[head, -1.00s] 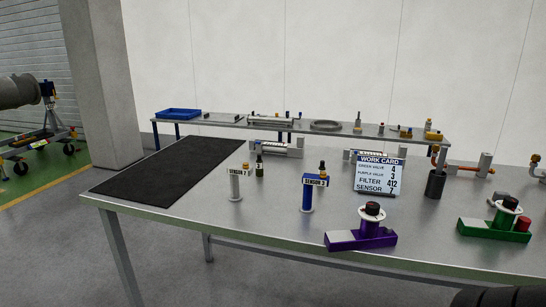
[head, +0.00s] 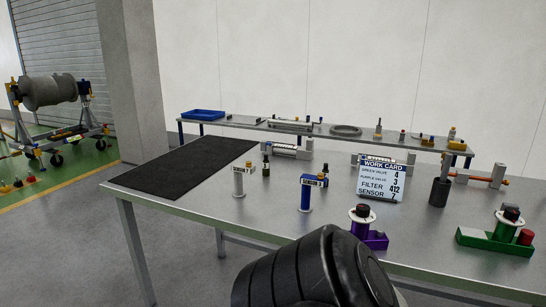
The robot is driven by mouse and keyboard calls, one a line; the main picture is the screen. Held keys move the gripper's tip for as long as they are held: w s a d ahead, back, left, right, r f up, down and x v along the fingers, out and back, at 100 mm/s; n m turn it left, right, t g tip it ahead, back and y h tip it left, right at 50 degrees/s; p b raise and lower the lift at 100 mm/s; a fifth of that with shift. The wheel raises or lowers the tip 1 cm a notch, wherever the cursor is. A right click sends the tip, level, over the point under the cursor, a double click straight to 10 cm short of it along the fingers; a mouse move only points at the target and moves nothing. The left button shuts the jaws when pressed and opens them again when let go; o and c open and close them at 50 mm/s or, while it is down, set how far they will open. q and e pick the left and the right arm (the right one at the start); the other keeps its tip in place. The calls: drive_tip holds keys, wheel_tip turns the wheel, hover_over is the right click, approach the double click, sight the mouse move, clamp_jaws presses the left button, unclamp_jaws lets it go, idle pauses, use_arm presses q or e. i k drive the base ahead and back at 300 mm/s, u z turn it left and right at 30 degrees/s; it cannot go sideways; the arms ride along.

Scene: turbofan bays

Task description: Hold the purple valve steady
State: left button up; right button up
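The purple valve (head: 377,241) stands upright near the front edge of the steel table. It has a purple base, a white round plate and a dark knob on top. A black rounded link of one of my arms rises from the bottom of the view and covers the left part of the valve's base. I cannot tell whether it touches the valve. The fingers of both grippers are out of view. The work card (head: 384,179) stands behind the valve and lists the purple valve as 3.
The green valve (head: 496,242) stands to the right. The blue sensor post (head: 306,196) and white sensor post (head: 239,184) stand to the left, and a black cylinder (head: 438,192) behind. A dark mat (head: 185,168) covers the table's left end. A back bench holds a blue tray (head: 203,115).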

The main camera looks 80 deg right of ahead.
sight(363, 210)
drive_tip(key=k, duration=1.1)
drive_tip(key=z, duration=0.4)
